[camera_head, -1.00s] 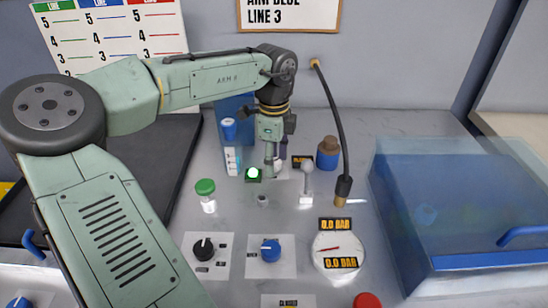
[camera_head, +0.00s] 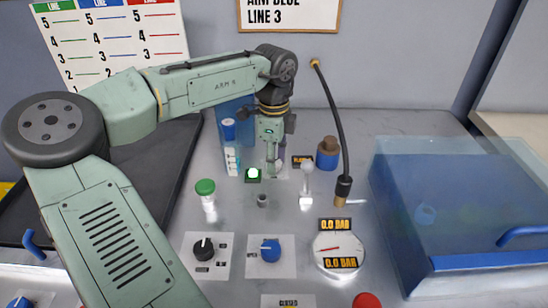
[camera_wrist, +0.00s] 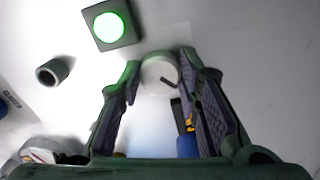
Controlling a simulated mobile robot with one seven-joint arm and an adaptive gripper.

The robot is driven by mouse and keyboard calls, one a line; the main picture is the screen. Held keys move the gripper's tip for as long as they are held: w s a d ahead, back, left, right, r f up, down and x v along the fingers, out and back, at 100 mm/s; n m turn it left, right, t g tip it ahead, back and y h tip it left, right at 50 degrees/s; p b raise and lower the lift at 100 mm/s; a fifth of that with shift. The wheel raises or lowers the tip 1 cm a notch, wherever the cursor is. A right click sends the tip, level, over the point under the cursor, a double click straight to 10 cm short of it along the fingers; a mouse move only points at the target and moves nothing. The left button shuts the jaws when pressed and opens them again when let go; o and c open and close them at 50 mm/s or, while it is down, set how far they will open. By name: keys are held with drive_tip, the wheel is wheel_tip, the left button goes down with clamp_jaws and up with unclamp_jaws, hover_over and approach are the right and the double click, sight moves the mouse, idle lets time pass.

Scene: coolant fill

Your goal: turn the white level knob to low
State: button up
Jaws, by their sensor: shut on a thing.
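In the head view my gripper (camera_head: 273,168) points down at the back of the panel, right of the lit green button. There the knob is mostly hidden by the fingers, and its scale cannot be read.
The lit green button (camera_head: 253,174) is close left of my gripper. A grey-white lever (camera_head: 307,185) stands close right, with a black hose (camera_head: 338,130) beyond it. A blue bottle with a brown cap (camera_head: 328,153) stands behind. A green-capped vial (camera_head: 206,195) is at front left.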

drive_tip(key=n, duration=0.4)
drive_tip(key=shift+n, duration=2.4)
drive_tip(key=o, duration=1.1)
drive_tip(key=shift+o, duration=0.2)
wheel_tip(320, 180, up, 12)
